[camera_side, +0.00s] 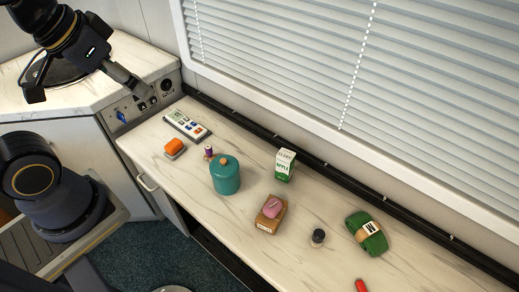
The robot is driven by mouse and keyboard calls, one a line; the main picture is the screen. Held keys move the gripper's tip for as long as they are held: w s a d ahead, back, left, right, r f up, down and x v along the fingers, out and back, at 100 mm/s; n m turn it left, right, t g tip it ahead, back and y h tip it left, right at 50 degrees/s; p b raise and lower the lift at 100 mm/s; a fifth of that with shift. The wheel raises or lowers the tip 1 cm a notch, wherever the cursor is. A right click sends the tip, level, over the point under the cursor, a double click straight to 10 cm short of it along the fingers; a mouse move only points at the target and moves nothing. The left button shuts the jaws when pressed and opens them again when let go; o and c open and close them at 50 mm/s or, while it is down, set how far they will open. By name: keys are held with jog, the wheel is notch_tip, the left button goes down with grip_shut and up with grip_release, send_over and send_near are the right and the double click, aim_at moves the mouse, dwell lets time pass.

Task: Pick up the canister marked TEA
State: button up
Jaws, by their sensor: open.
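A teal canister (225,179) with a brown knob on its lid stands upright on the pale counter (330,210). No TEA marking is readable on the side I see. My gripper (86,95) is at the upper left, above the other worktop and well apart from the canister. Its fingers are spread open and I see nothing between them.
Near the canister are a small purple-topped item (209,151), an orange block (174,147) and a keypad device (186,125). To the right are a green-white carton (285,166), a brown box (270,217) with a pink item, a dark jar (318,237) and a green bundle (370,240).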

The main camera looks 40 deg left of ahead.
jog(key=shift+o, duration=0.6)
jog(key=m, duration=0.8)
send_over(224, 166)
jog(key=s+a, duration=0.1)
jog(key=a, duration=0.3)
notch_tip(224, 166, down, 15)
jog(key=s+f+n+g+h, duration=0.1)
jog(key=s+f+g+h, duration=0.15)
jog(key=f, duration=0.55)
jog(key=shift+t, duration=0.45)
jog(key=x, duration=1.6)
jog(key=shift+s+d, duration=0.25)
jog(key=shift+s, duration=0.05)
jog(key=c, duration=1)
